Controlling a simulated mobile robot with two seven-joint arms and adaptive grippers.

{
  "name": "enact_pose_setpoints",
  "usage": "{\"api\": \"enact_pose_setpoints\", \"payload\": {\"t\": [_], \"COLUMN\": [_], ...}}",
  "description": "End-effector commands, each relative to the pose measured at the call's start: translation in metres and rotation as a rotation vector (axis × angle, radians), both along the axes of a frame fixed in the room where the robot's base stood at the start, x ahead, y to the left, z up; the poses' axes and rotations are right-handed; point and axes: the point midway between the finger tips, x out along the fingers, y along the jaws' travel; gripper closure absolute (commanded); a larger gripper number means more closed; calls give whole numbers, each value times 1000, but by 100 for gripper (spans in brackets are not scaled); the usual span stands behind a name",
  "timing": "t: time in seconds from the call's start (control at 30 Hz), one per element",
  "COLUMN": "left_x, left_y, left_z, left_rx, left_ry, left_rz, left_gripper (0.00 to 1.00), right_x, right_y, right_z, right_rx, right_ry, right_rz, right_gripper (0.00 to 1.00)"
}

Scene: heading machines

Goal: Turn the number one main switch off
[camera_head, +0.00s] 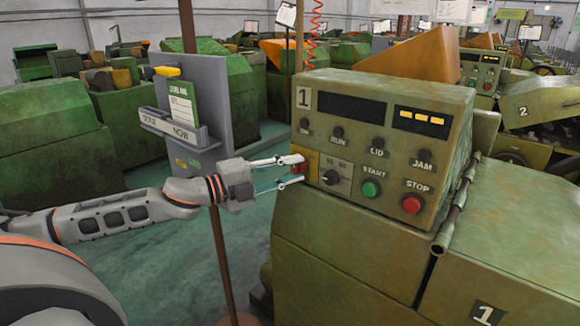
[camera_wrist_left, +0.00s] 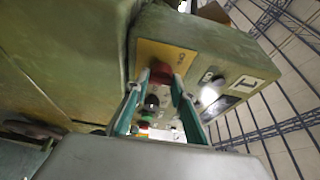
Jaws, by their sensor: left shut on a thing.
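The number one machine's control panel (camera_head: 352,155) fills the middle of the head view, with a "1" label at its top left. Its main switch is a red knob (camera_head: 299,163) on a yellow plate (camera_head: 312,160) at the panel's lower left. My left gripper (camera_head: 291,173) reaches in from the left and is shut on the red knob. In the left wrist view the red knob (camera_wrist_left: 161,72) sits between the tips of the gripper (camera_wrist_left: 158,84), in front of the yellow plate (camera_wrist_left: 178,55). The fingers partly hide the knob, and its exact angle is unclear.
A dark selector (camera_head: 330,177), a green START button (camera_head: 371,188) and a red STOP button (camera_head: 412,204) sit right of the switch. A grey board (camera_head: 205,105) on a brown post stands behind my left arm. A machine marked 2 (camera_head: 545,105) stands at right.

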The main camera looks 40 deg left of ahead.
Motion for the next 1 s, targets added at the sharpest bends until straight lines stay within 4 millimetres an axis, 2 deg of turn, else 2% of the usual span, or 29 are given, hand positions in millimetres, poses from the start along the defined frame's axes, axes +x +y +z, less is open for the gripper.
{"api": "enact_pose_setpoints", "payload": {"t": [0.07, 0.3, 0.7, 1.0], "left_x": [0, 0, 0, 0], "left_y": [1, 0, 0, -1], "left_z": [5, 1, -1, -3], "left_rx": [-83, -307, -623, -745], "left_ry": [3, 23, 49, 60], "left_rz": [3, 4, 3, 3], "left_gripper": [97, 97, 97, 97], "right_x": [-2, -20, -9, -5], "right_y": [3, 9, 7, 7], "right_z": [9, 6, 34, 47], "right_rx": [9, 26, 25, 25], "right_ry": [2, 38, 13, 2], "right_rz": [2, 4, 1, 1], "right_gripper": [60, 60, 60, 60]}}
